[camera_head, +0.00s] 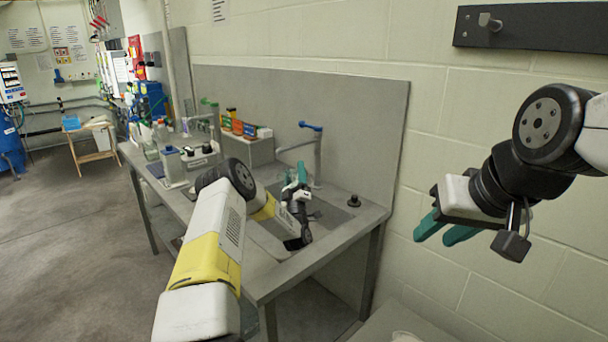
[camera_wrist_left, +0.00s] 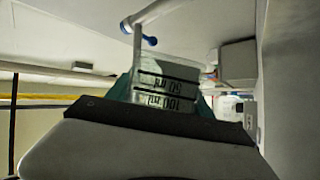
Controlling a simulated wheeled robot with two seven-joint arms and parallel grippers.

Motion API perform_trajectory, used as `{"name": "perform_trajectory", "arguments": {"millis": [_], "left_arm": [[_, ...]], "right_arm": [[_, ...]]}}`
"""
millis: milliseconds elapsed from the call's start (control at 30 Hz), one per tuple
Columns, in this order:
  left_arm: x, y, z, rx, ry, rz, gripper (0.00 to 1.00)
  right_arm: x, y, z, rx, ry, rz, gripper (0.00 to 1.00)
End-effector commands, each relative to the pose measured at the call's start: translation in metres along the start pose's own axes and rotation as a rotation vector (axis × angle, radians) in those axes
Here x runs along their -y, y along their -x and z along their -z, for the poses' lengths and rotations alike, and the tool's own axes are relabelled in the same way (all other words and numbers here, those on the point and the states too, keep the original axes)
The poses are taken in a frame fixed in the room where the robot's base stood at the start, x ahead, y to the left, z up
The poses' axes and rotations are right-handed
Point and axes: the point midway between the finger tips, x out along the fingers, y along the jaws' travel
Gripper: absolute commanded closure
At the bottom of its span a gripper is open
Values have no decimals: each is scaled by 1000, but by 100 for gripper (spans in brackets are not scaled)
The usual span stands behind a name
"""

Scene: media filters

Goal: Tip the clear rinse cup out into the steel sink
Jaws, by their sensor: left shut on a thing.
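My left gripper (camera_head: 297,182) is over the steel sink (camera_head: 326,213), in front of the tap, in the head view. Its teal fingers are shut on the clear rinse cup (camera_wrist_left: 168,88), which fills the middle of the left wrist view. The cup is see-through, with black 50 ml and 100 ml marks printed on it. The cup is hard to make out in the head view, and I cannot tell what it contains. Part of the sink is hidden behind my left arm. My right gripper (camera_head: 444,231) is open and empty in front of the wall at the right.
A tap (camera_head: 317,160) with a blue handle stands behind the sink, close to my left gripper; its blue end shows in the left wrist view (camera_wrist_left: 149,41). Bottles (camera_head: 171,163) and colored boxes (camera_head: 237,126) stand left on the counter. A grey backsplash (camera_head: 350,115) rises behind.

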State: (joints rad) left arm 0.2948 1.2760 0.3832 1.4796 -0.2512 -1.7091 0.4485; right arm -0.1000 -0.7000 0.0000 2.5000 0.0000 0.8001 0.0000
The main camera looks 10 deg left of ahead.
Motion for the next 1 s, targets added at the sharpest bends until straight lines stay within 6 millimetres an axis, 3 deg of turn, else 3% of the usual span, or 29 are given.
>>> {"name": "perform_trajectory", "arguments": {"millis": [1000], "left_arm": [[4, 7, 6, -130, 120, -50, 100]], "right_arm": [[0, 0, 0, 0, 0, 0, 64]]}}
